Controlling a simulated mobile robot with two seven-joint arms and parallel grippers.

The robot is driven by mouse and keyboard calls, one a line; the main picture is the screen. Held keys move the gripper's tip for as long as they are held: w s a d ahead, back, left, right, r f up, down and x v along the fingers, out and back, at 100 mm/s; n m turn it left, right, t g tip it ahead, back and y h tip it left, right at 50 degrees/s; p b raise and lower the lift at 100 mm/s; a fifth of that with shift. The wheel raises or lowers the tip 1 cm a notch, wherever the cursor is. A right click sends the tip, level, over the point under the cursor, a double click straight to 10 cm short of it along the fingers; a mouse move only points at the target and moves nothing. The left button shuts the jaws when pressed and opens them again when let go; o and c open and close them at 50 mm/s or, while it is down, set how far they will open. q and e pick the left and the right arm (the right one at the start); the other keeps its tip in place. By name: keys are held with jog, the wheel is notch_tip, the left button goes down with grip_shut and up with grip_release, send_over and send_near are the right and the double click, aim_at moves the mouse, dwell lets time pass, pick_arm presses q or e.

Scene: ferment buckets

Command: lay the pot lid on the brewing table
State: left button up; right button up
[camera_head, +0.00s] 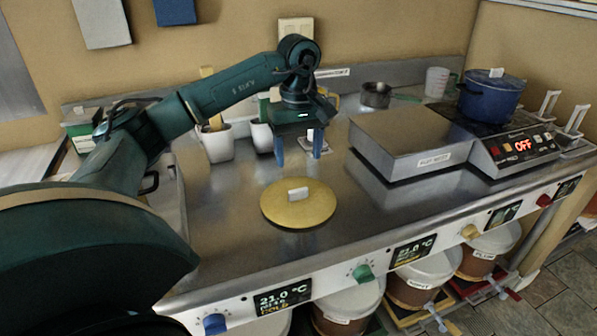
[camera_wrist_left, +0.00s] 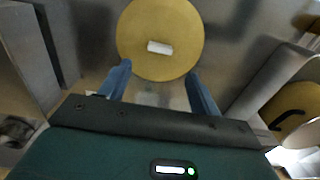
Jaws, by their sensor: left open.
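The pot lid (camera_head: 298,206) is a round yellow disc with a pale block handle. It lies flat on the steel brewing table (camera_head: 232,240), near the front edge. My left gripper (camera_head: 299,160) is open with blue fingers pointing down, above the table and behind the lid. In the left wrist view the lid (camera_wrist_left: 160,25) lies beyond the fingertips of the gripper (camera_wrist_left: 160,75), with nothing between the fingers. My right gripper is not in view.
A raised steel box (camera_head: 415,138) stands right of the lid, beside a control panel reading OFF (camera_head: 523,146). White cups (camera_head: 216,145), a small saucepan (camera_head: 376,94) and a measuring jug (camera_head: 436,82) stand along the back. Bare table surrounds the lid. Buckets (camera_head: 420,282) stand below the front panel.

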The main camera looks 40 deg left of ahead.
pick_arm(q)
notch_tip(320, 180, up, 2)
jog(key=shift+r, duration=0.2)
jog(key=shift+f, duration=0.1)
dwell(0.5)
